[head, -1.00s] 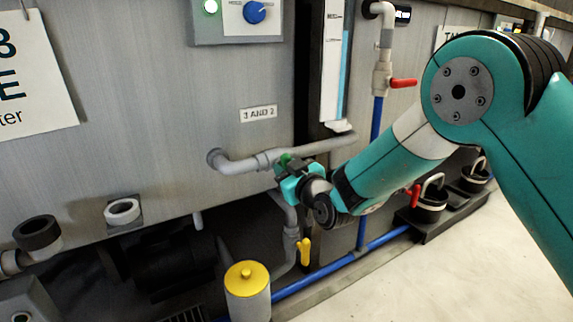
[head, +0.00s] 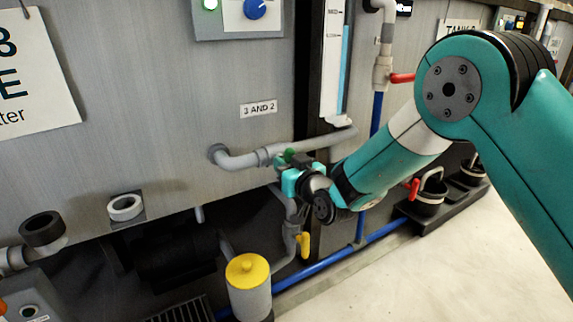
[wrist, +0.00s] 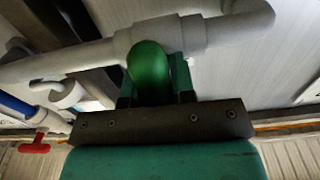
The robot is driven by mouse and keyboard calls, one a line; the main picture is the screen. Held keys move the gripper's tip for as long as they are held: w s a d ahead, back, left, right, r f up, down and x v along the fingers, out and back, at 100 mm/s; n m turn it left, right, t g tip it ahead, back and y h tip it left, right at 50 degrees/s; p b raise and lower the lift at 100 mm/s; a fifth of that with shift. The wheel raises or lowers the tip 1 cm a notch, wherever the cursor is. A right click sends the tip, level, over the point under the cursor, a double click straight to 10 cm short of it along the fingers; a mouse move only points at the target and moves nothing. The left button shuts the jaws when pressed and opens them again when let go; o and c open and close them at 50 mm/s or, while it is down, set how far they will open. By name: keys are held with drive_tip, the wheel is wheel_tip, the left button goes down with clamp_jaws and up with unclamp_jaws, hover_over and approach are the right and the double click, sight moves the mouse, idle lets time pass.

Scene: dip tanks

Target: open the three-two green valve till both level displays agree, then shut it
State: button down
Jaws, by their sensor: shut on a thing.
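The green valve handle (wrist: 148,66) sits on the grey pipe (head: 236,161) below the "3 AND 2" label (head: 258,109). In the wrist view my gripper (wrist: 155,92) is shut on the green handle, with a finger on each side of it. In the head view my gripper (head: 290,172) hides most of the handle; only a bit of green shows above it. One level display, a tall gauge with a blue column (head: 345,70), stands above the pipe; its top is cut off. I cannot make out a second level display.
Red-handled valves (head: 402,78) and a yellow valve (head: 304,245) are nearby. A yellow-capped canister (head: 248,272) stands on the floor below. Blue pipes (head: 340,258) run low along the wall. Open floor (head: 450,270) lies at the right.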

drive_tip(key=c, duration=1)
unclamp_jaws()
drive_tip(key=shift+o, duration=0.2)
drive_tip(key=shift+s+d, duration=0.3)
drive_tip(key=shift+s, duration=0.05)
drive_tip(key=b+v, duration=0.9)
drive_tip(key=v, duration=0.7)
drive_tip(key=shift+d, duration=0.15)
drive_tip(key=shift+s, duration=0.15)
